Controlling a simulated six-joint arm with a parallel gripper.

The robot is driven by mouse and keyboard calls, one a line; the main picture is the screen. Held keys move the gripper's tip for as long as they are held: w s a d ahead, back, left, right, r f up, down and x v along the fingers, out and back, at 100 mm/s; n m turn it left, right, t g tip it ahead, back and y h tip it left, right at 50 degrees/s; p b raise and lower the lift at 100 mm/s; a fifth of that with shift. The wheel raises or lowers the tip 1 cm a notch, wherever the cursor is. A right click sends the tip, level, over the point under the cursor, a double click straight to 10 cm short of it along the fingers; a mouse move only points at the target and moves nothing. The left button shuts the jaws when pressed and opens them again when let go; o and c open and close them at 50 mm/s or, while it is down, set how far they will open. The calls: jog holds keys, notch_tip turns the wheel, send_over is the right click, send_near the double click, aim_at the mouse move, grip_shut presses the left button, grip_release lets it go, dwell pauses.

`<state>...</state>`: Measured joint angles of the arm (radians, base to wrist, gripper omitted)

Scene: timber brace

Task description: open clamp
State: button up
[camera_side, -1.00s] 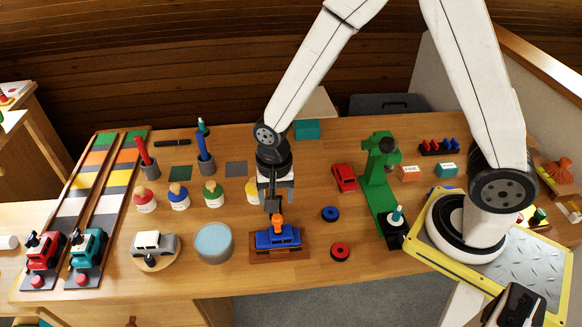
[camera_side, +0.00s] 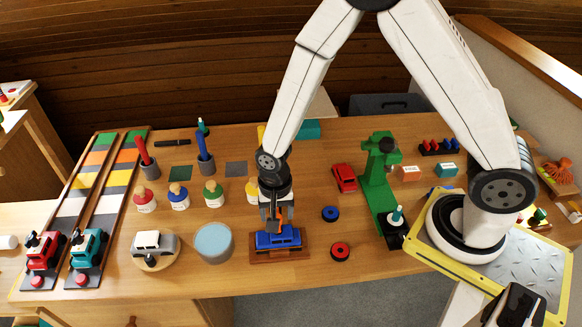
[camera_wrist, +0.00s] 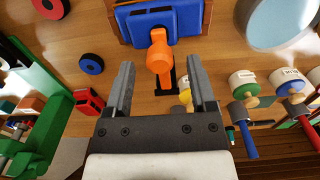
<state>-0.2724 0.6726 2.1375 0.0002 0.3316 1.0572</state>
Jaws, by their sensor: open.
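A blue toy car (camera_side: 270,241) sits on a small brown wooden base (camera_side: 293,254) at the front middle of the table. An orange clamp handle (camera_wrist: 158,52) rises by the car, with a black part (camera_wrist: 166,84) beside it in the wrist view. My gripper (camera_side: 275,213) is low over the car, pointing down, and partly hides the handle in the side view. In the wrist view my gripper (camera_wrist: 160,63) is open, with one finger on each side of the handle and visible gaps between. The car also shows in the wrist view (camera_wrist: 136,24).
A pale blue round canister (camera_side: 213,243) and a white car on a round stand (camera_side: 154,247) are to the left. Blue (camera_side: 330,214) and red (camera_side: 340,251) wheels lie to the right, before a green press (camera_side: 379,185). Several peg figures stand behind left.

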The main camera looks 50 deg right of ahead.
jog(key=shift+f, duration=1)
jog(key=shift+c, duration=0.2)
grip_shut()
dwell(0.7)
